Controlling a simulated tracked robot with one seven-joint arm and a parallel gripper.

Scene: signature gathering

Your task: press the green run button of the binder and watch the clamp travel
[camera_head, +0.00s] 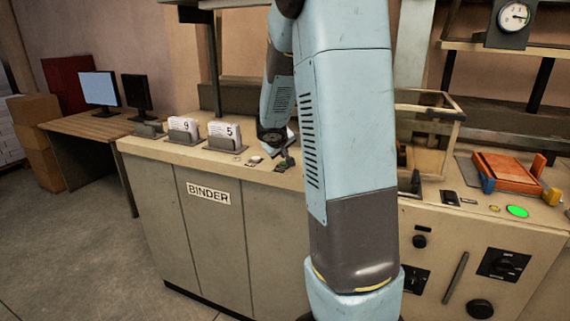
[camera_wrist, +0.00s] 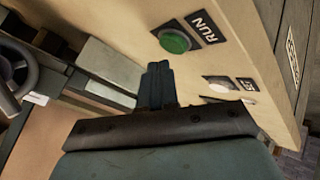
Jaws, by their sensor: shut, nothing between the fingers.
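The green run button (camera_wrist: 175,41) sits on a dark plate marked RUN in the wrist view, on the binder's pale top. My gripper (camera_wrist: 157,70) is shut and empty; its fingertips appear just below the button in that view. I cannot tell whether they touch the surface. In the head view my gripper (camera_head: 285,158) is low over the top of the binder (camera_head: 172,204), mostly behind my arm. The green button cannot be made out there. I cannot clearly identify the clamp; a grey metal block (camera_wrist: 110,64) lies left of the fingers in the wrist view.
A white button (camera_wrist: 217,85) on a second dark plate is right of my fingers. A dark handwheel (camera_wrist: 14,72) is at the left. Two card holders (camera_head: 184,130) (camera_head: 224,135) stand on the binder's top. A lit green disc (camera_head: 517,211) is on the right-hand counter.

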